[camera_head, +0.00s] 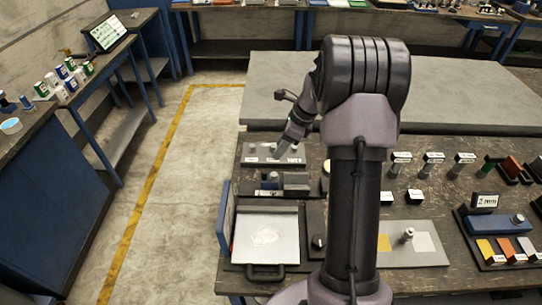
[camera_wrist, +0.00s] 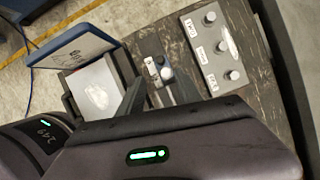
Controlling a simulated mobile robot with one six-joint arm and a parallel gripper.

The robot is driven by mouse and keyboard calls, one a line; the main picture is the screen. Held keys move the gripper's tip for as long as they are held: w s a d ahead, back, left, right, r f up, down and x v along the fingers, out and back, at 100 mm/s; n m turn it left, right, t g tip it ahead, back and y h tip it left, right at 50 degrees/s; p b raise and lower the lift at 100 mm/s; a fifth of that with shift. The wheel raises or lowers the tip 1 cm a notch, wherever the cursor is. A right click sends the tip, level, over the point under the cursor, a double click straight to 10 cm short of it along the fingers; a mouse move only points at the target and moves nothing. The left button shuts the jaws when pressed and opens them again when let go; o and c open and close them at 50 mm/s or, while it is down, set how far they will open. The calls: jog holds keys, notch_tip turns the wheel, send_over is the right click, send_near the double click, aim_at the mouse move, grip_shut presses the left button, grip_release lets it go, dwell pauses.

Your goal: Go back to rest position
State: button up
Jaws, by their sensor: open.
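My gripper (camera_wrist: 160,85) is open and empty in the wrist view, with its two dark fingers spread apart. Past the fingers lies a small dark device with a light knob (camera_wrist: 166,73); it also shows in the head view (camera_head: 270,184). In the head view my arm reaches down and left over the bench, its narrow end near a grey plate (camera_head: 252,150) with several knobs and white labels. That plate is at the upper right in the wrist view (camera_wrist: 214,72). My fingertips are hard to make out in the head view.
A white-topped device (camera_head: 265,240) with a dark handle stands at the bench's front left, an upright blue panel (camera_head: 225,215) beside it. A grey plate (camera_head: 425,250), a blue device (camera_head: 500,226) and several labelled pieces lie to the right. A bare grey surface (camera_head: 450,95) stretches behind.

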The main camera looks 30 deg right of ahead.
jog(key=v, duration=0.2)
jog(key=shift+s+d+r, duration=0.1)
jog(key=shift+d+r, duration=0.05)
jog(key=shift+r, duration=0.25)
